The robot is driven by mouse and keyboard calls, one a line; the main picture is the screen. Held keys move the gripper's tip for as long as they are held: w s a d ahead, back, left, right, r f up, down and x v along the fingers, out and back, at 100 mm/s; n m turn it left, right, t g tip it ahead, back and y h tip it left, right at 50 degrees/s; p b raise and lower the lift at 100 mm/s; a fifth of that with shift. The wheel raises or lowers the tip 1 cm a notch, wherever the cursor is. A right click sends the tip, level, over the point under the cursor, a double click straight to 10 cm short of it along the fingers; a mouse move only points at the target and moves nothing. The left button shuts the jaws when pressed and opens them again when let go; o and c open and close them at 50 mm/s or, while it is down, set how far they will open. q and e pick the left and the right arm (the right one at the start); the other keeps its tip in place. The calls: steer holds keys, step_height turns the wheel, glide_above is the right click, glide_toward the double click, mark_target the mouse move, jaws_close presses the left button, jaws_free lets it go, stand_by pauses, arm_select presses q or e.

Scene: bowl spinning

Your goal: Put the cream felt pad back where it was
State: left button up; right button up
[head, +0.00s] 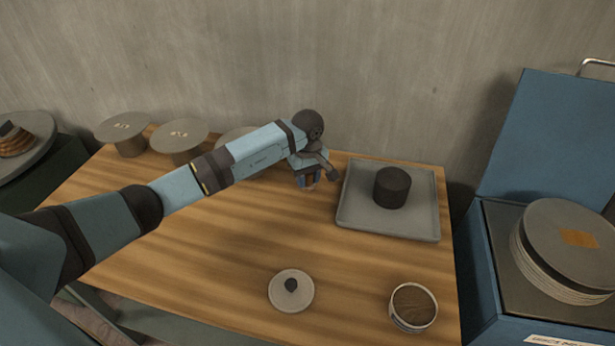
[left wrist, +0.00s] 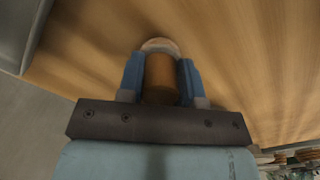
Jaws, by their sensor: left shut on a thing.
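My left gripper (head: 307,180) is over the table, just left of the grey tray. In the left wrist view its blue fingers (left wrist: 161,80) are shut on a brown cylinder with a pale cream round end (left wrist: 159,45), which looks like the cream felt pad. In the head view the held piece is small and mostly hidden by the fingers. I cannot tell whether it touches the table. My right gripper is not in view.
The grey tray (head: 352,225) bears a dark cylinder (head: 391,187). A pale disc with a dark knob (head: 291,290) and a round bowl (head: 413,307) are at the front. Round-topped stands (head: 179,136) line the back left. A blue case (head: 480,270) is right. Mid-table wood is clear.

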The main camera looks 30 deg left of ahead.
arm_select(q)
steer(key=shift+r, duration=0.1)
steer(key=shift+f, duration=0.2)
steer(key=o, duration=0.8)
steer(key=shift+o, duration=0.2)
step_height(320, 180, up, 12)
steer(key=shift+r, duration=0.2)
